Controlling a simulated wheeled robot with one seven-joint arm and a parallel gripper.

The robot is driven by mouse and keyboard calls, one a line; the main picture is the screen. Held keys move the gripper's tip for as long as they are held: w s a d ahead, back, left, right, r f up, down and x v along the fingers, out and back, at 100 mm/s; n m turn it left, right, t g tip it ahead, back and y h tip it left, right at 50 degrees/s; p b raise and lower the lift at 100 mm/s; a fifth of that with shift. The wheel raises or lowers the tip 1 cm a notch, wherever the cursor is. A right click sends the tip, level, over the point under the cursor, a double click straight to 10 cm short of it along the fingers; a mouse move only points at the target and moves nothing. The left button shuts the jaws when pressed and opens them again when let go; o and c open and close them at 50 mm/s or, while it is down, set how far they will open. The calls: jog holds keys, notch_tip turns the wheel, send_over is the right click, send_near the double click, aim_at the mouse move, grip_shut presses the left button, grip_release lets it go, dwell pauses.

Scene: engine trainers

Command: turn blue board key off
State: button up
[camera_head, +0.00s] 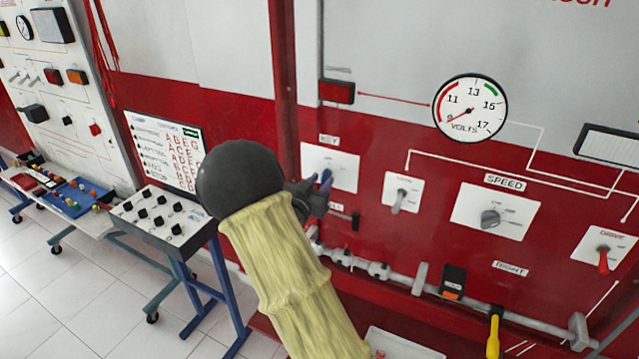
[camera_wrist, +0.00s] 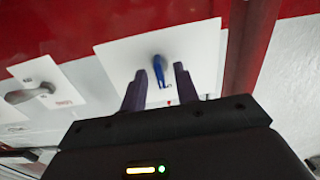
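A blue key (camera_wrist: 159,71) sticks out of a white plate (camera_wrist: 112,56) in the wrist view. The same plate shows in the head view (camera_head: 346,167) under a "KEY" label on a red board. My gripper (camera_wrist: 160,82) is open, with its two dark purple fingers on either side of the key. A gap shows between the key and each finger. In the head view my gripper (camera_head: 320,180) is at the plate's lower left, and the key cannot be made out clearly behind the fingers.
A toggle switch (camera_head: 400,200), a speed knob (camera_head: 491,217) and a red-handled switch (camera_head: 603,259) sit to the right on the board. A grey pipe (camera_head: 400,277) runs below. A sloped console (camera_head: 160,216) stands left of my arm.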

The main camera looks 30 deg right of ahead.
jog(key=shift+a, duration=0.1)
jog(key=b+v, duration=0.4)
jog(key=v, duration=1.3)
jog(key=shift+s+a+f, duration=0.1)
jog(key=shift+s, duration=0.05)
